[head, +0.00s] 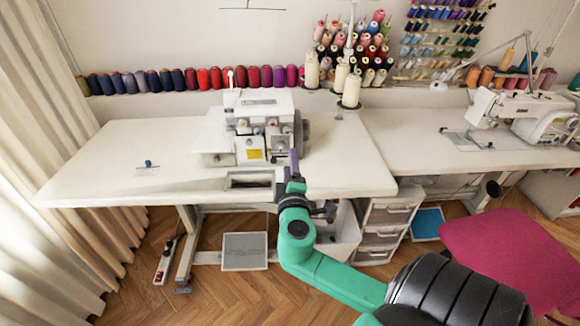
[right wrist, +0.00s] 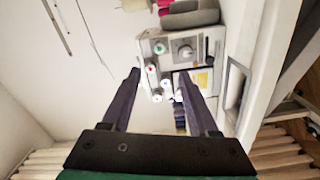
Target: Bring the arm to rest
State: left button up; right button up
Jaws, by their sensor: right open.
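My right arm comes in from the lower right in the head view, green and black, reaching over the front edge of the white sewing table (head: 340,160). My right gripper (head: 294,163) is in front of the white overlock machine (head: 262,122). In the right wrist view, its two dark fingers (right wrist: 159,76) stand apart with nothing held between them. The overlock machine (right wrist: 182,48) shows beyond the fingertips there, and I cannot tell the exact distance. My left gripper is not in view.
A second table with a sewing machine (head: 520,112) stands at the right. A pink chair (head: 505,255) is near my arm at lower right. Thread spools (head: 215,78) line the back. White drawers (head: 385,228) stand below the table. The left tabletop is mostly clear.

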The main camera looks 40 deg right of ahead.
dwell(0.3)
jog(key=s+a+f+m+g+y, duration=0.2)
jog(key=s+f+m+g+y, duration=0.4)
jog(key=f, duration=0.6)
jog(key=s+a+f+g+y, duration=0.5)
jog(key=s+a+f, duration=0.4)
jog(key=s+a, duration=0.15)
notch_tip(320, 180, down, 20)
jog(key=s+g+p, duration=0.1)
jog(key=s, duration=0.1)
jog(key=s+d+f+g+p, duration=0.1)
jog(key=s+d+f, duration=0.2)
jog(key=s+f, duration=1.1)
jog(key=shift+s+n, duration=0.4)
jog(key=shift+s, duration=0.85)
jog(key=shift+d, duration=0.1)
dwell(1.7)
